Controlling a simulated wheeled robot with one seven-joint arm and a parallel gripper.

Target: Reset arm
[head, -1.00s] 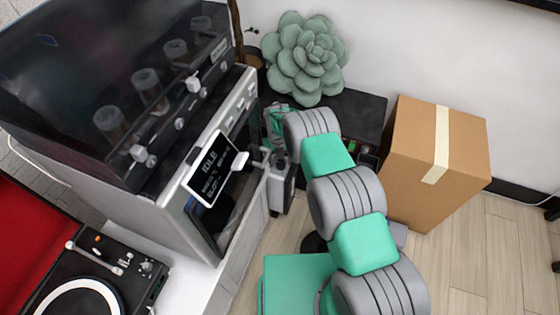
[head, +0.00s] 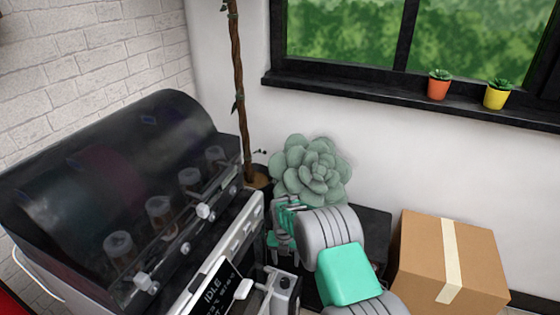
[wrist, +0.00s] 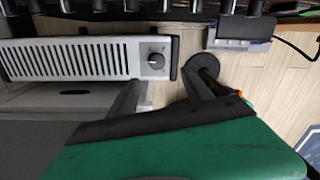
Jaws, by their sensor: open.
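My arm, in grey and green, reaches from the lower right of the head view toward the machine's right side. My gripper (head: 284,228) is at its end, small and partly hidden by my own arm link. In the wrist view my gripper (wrist: 166,84) shows two dark fingers spread apart, with nothing between them. Beyond the fingers is a white slatted unit with a dark knob (wrist: 75,60), and wooden floor lies past the right finger.
A dark-hooded machine (head: 130,190) with an IDLE display (head: 217,288) stands close left of my gripper. A succulent (head: 312,170) is behind it, and a cardboard box (head: 420,265) stands right. Above are a windowsill (head: 380,95) with an orange pot (head: 438,88) and a yellow pot (head: 496,98).

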